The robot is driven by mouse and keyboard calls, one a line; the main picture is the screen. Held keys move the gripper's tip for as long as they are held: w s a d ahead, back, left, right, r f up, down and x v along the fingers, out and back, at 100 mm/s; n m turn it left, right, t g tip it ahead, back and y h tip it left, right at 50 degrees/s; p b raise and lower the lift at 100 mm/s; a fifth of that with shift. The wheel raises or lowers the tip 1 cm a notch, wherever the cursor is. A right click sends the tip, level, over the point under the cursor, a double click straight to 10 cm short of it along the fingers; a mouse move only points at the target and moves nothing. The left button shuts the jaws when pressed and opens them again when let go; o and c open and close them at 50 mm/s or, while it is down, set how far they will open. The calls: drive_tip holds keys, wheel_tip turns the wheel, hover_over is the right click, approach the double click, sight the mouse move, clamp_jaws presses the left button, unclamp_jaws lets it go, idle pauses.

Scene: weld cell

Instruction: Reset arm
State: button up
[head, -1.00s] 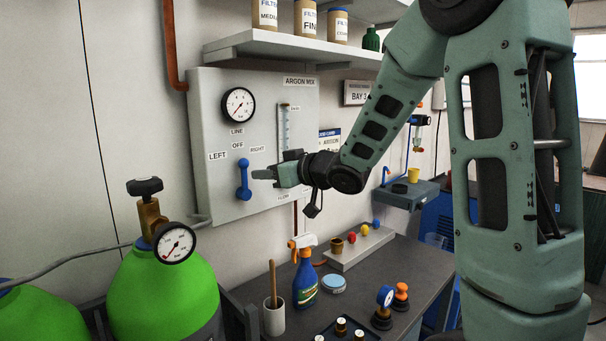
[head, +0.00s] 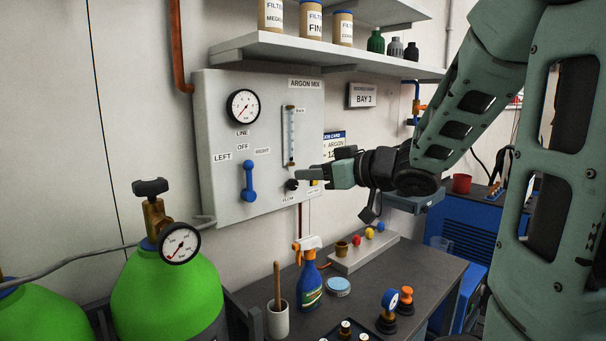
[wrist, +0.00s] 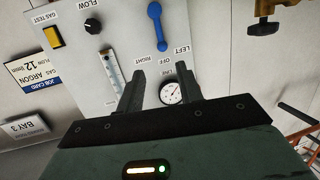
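My gripper (head: 306,175) is in front of the grey argon panel (head: 221,120), near the flow knob (head: 291,185) and right of the blue lever (head: 249,181) in the head view. The blue lever also shows there (wrist: 156,25), beyond and apart from the fingertips, as does the black flow knob (wrist: 92,26).
A shelf (head: 300,50) with jars juts out above the panel. A green cylinder (head: 166,295) with a regulator gauge stands at lower left. The bench (head: 440,285) below carries a spray bottle (head: 309,280), a cup with a stick and small fittings.

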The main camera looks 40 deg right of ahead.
drive_tip(key=a+f+g+h, duration=0.1)
drive_tip(key=a+f+g, duration=0.2)
drive_tip(key=a+f, duration=0.35)
drive_tip(key=a+f+g+h, duration=0.1)
drive_tip(key=a+f+g, duration=0.25)
drive_tip(key=a, duration=0.55)
drive_tip(key=s+a+f+n+g, duration=0.1)
drive_tip(key=s+a+f+g, duration=0.2)
drive_tip(key=s, duration=0.4)
drive_tip(key=s+a+f+n+g, duration=0.2)
drive_tip(key=s+a+g, duration=0.1)
drive_tip(key=s+a, duration=0.3)
drive_tip(key=s+a+f+n+g+h, duration=0.1)
drive_tip(key=s+a+f+n+g, duration=0.1)
drive_tip(key=s, duration=0.7)
drive_tip(key=a+f+g, duration=0.1)
drive_tip(key=a, duration=0.1)
drive_tip(key=shift+a+f, duration=0.3)
drive_tip(key=shift+s, duration=0.1)
